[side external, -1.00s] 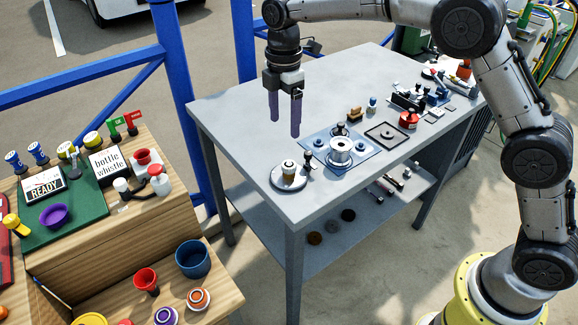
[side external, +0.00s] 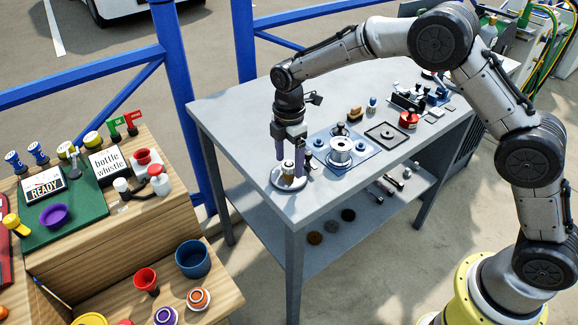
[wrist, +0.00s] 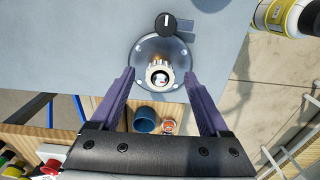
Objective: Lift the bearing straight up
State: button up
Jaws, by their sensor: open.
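The bearing (side external: 288,167) is a small, light-topped, brownish round piece standing on a shiny round dish (side external: 279,183) at the table's near left corner. In the wrist view the bearing (wrist: 159,74) shows as a toothed pale ring with a dark centre, on the round dish (wrist: 146,48). My gripper (side external: 292,168) points down at the dish, with its purple fingers around the bearing's sides. In the wrist view my gripper (wrist: 160,82) is open, one finger on each side of the bearing, with gaps visible. The exact finger height against the bearing is hard to tell.
A dark knob (wrist: 166,22) stands at the dish's edge. A blue plate with a metal spool (side external: 340,150) lies to the right, with a dark square tray (side external: 386,134) beyond. The bare grey tabletop (side external: 235,118) is clear behind my gripper.

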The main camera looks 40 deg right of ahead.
grip_shut()
dwell(0.4)
jog(key=shift+r, duration=0.1)
jog(key=shift+r, duration=0.55)
notch_tip(320, 180, up, 2)
jog(key=shift+s+r, duration=0.15)
jog(key=shift+r, duration=0.05)
jog(key=s+d+r, duration=0.3)
jog(key=s+r, duration=0.6)
jog(key=s, duration=0.4)
jog(key=shift+s+d+r, duration=0.15)
jog(key=shift+d, duration=0.05)
jog(key=shift+r, duration=2)
